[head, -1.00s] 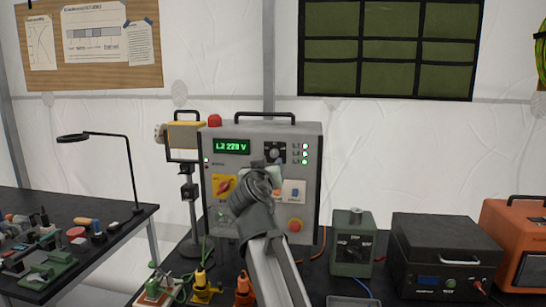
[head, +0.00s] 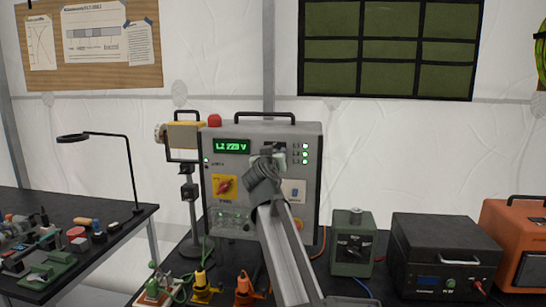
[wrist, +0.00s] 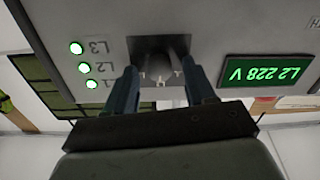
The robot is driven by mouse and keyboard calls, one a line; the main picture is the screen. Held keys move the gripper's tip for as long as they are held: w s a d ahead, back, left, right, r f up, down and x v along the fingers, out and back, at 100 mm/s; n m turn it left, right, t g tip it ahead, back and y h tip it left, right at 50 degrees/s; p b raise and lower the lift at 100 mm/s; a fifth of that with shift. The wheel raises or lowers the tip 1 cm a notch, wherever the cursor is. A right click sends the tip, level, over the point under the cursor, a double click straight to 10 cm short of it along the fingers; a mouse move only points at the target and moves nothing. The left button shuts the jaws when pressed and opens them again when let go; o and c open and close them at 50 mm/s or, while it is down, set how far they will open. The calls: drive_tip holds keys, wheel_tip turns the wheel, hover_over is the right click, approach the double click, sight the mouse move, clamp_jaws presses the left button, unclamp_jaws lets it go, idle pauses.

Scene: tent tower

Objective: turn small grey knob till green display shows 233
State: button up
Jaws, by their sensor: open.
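The grey cabinet (head: 311,180) stands upright on the dark table. Its green display (head: 231,146) also shows upside down in the wrist view (wrist: 266,69), where it reads L2 228 V. My gripper (head: 270,160) is open at the black dial plate (head: 268,150) right of the display. In the wrist view my gripper (wrist: 160,80) has one finger on each side of a dark knob (wrist: 160,62) on that plate. I cannot tell whether the fingers touch it. I cannot make out a separate small grey knob; my arm hides part of the cabinet's lower front.
A red switch on a yellow plate (head: 224,186) sits below the display. Lit L1 to L3 lamps (head: 305,153) are right of the plate. A green box (head: 352,243), a black unit (head: 445,252) and an orange case (head: 520,240) stand to the right.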

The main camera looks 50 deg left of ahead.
drive_tip(key=shift+c, duration=0.5)
clamp_jaws()
drive_tip(key=n, duration=1.1)
drive_tip(key=shift+n, duration=0.4)
idle(0.4)
drive_tip(key=shift+o, duration=0.5)
unclamp_jaws()
